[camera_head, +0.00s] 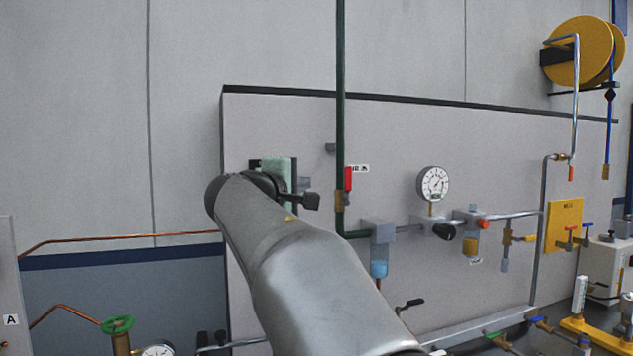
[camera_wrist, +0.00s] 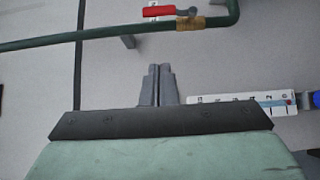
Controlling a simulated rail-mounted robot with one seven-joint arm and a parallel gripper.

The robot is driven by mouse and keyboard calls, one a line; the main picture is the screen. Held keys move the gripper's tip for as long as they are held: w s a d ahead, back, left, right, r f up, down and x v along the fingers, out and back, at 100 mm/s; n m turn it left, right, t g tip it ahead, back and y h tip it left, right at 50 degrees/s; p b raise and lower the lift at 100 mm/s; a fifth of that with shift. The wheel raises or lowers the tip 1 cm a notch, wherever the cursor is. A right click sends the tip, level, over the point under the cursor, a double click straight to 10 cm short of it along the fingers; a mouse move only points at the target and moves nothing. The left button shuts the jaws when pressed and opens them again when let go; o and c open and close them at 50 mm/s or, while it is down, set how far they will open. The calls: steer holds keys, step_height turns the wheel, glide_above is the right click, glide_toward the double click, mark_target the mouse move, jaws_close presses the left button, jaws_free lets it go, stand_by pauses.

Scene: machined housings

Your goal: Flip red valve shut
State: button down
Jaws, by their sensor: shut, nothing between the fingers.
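The red valve handle (camera_head: 348,178) is on the vertical green pipe (camera_head: 340,90), above a brass valve body (camera_head: 341,199). The handle lies along the pipe. In the wrist view the red handle (camera_wrist: 170,11) and brass body (camera_wrist: 190,23) show at the top, with the handle again parallel to the pipe. My gripper (camera_head: 306,182) is left of the valve in the head view and apart from it. Its two grey fingers (camera_wrist: 158,85) are together and empty in the wrist view, pointing toward the valve. My arm hides part of the panel.
Right of the valve are a filter with a blue bowl (camera_head: 379,260), a round gauge (camera_head: 434,184) and a black knob (camera_head: 444,232). A white scale strip (camera_wrist: 245,104) lies right of the fingers in the wrist view. The panel between fingers and valve looks clear.

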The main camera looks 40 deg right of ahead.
mark_target(347, 187)
steer(key=w+d+p, duration=0.3)
steer(key=d+p, duration=0.1)
steer(key=d, duration=0.7)
steer(key=shift+w+d, duration=0.15)
steer(key=shift+d, duration=0.2)
steer(key=shift+a+r, duration=0.1)
steer(key=shift+r, duration=0.05)
